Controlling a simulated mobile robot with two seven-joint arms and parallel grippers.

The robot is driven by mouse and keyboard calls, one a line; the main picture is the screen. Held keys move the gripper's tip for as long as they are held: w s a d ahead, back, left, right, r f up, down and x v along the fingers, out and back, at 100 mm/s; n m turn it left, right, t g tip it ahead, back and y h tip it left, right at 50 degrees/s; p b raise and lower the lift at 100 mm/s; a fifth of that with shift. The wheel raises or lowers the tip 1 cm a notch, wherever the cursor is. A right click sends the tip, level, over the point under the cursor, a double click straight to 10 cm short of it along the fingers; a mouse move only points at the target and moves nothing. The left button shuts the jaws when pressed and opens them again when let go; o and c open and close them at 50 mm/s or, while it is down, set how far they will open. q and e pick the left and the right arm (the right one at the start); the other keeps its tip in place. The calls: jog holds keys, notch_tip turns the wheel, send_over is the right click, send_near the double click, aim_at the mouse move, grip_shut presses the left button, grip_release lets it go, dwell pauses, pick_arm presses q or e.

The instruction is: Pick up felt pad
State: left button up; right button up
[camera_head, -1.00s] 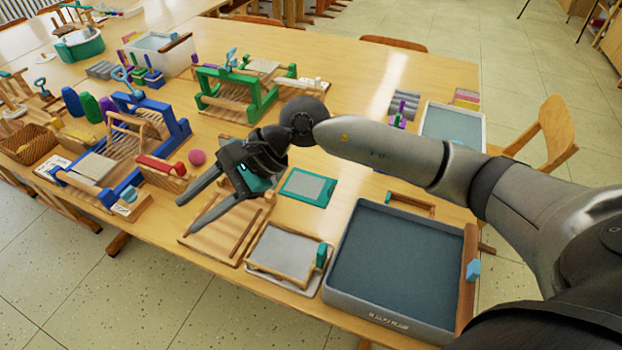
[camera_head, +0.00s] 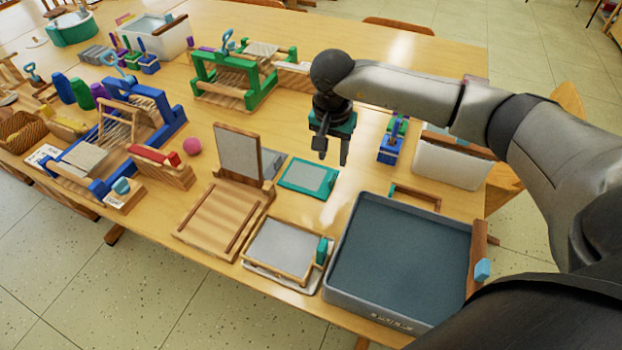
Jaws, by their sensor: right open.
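A flat grey pad with a teal border (camera_head: 311,176) lies on the table; it looks most like the felt pad, though I cannot be sure. My right gripper (camera_head: 332,152) is open and empty, fingers pointing down, above and slightly beyond the pad's far right corner. It appears apart from the pad. My left gripper is not in view.
A wooden board (camera_head: 213,222) with an upright grey panel (camera_head: 238,152) stands left of the pad. A wood-framed grey screen (camera_head: 284,247) and a large grey basin (camera_head: 400,262) lie nearer. A blue holder (camera_head: 390,148) and white bin (camera_head: 450,164) stand to the right.

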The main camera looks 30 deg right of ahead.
aim_at(332, 176)
jog(key=shift+f, duration=0.85)
jog(key=shift+w+d+f, duration=0.1)
jog(key=shift+w+f, duration=0.05)
jog(key=shift+f, duration=0.35)
notch_tip(332, 176, down, 4)
jog(key=shift+w+d+f+b, duration=0.1)
jog(key=shift+d+f+b, duration=0.1)
jog(key=shift+b, duration=0.55)
jog(key=shift+f, duration=0.3)
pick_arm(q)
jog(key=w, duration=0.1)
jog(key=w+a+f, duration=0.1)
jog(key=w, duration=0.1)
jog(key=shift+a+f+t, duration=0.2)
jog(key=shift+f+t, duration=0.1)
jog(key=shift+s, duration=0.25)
pick_arm(e)
grip_shut()
